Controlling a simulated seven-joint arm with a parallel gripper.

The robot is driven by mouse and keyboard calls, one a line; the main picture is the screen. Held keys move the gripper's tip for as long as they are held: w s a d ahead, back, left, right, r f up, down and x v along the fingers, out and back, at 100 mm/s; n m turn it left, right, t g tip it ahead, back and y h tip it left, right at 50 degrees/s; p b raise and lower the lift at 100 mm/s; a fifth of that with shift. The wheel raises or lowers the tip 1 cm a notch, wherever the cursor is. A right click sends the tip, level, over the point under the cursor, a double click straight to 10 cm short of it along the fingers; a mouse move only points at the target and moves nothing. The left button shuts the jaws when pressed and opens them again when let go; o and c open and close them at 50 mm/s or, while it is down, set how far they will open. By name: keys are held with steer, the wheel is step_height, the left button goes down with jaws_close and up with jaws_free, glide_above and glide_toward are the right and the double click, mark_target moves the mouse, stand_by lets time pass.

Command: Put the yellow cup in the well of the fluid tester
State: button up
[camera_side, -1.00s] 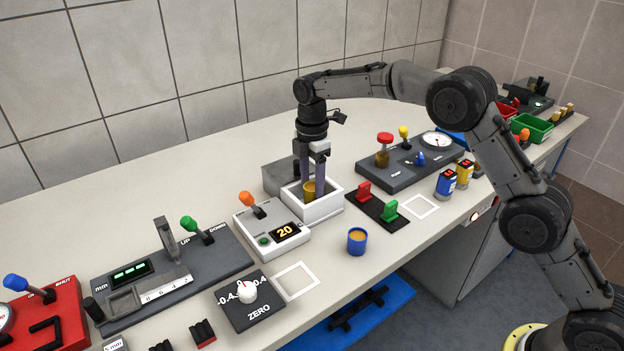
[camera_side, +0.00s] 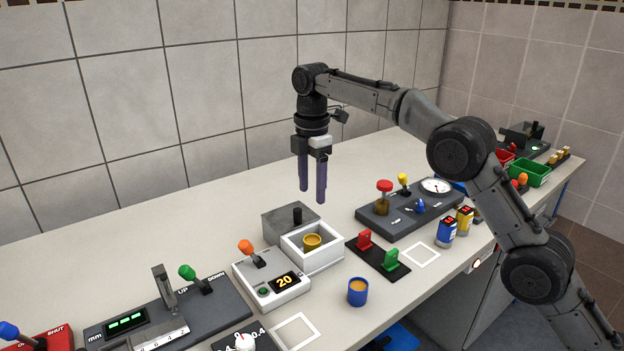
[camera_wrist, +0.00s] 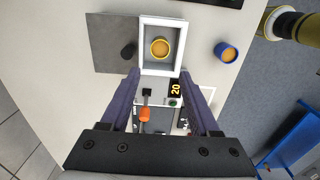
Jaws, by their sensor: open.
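The yellow cup (camera_side: 312,241) stands upright inside the white square well (camera_side: 322,263) of the fluid tester. In the wrist view the cup (camera_wrist: 160,48) is inside the well's walls (camera_wrist: 147,68), apart from them, and its round top is filled with an orange-brown colour. The tester's control box (camera_side: 270,279) with an orange lever and a display reading 20 is joined at the near left. My gripper (camera_side: 312,198) is open and empty, above the well and clear of the cup. It also shows in the wrist view (camera_wrist: 163,85) with its fingers apart.
A blue cup (camera_side: 358,292) with orange-brown contents stands to the right of the tester. Red and green switches (camera_side: 378,258) and a dark gauge panel (camera_side: 409,212) are further right. A grey block (camera_side: 290,219) with a black knob adjoins the well's back. Bench behind it is clear.

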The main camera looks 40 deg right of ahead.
steer(key=shift+r, duration=0.8)
steer(key=shift+r, duration=0.1)
steer(key=s+d+r+m+t, duration=0.1)
steer(key=s+d+r+m, duration=0.3)
steer(key=s, duration=0.5)
steer(key=s+d+r+m+t, duration=0.2)
steer(key=s+r+m, duration=0.2)
steer(key=s+r, duration=0.3)
steer(key=s+d+f+m+t, duration=0.1)
steer(key=s+f+m, duration=0.4)
steer(key=s, duration=0.7)
steer(key=s+d+f+m+t, duration=0.1)
steer(key=s+f+m, duration=0.4)
steer(key=s, duration=0.7)
step_height(320, 180, down, 2)
steer(key=shift+d+f+t, duration=0.1)
steer(key=shift+d+t, duration=0.2)
steer(key=shift+d, duration=0.2)
steer(key=shift+c, duration=0.3)
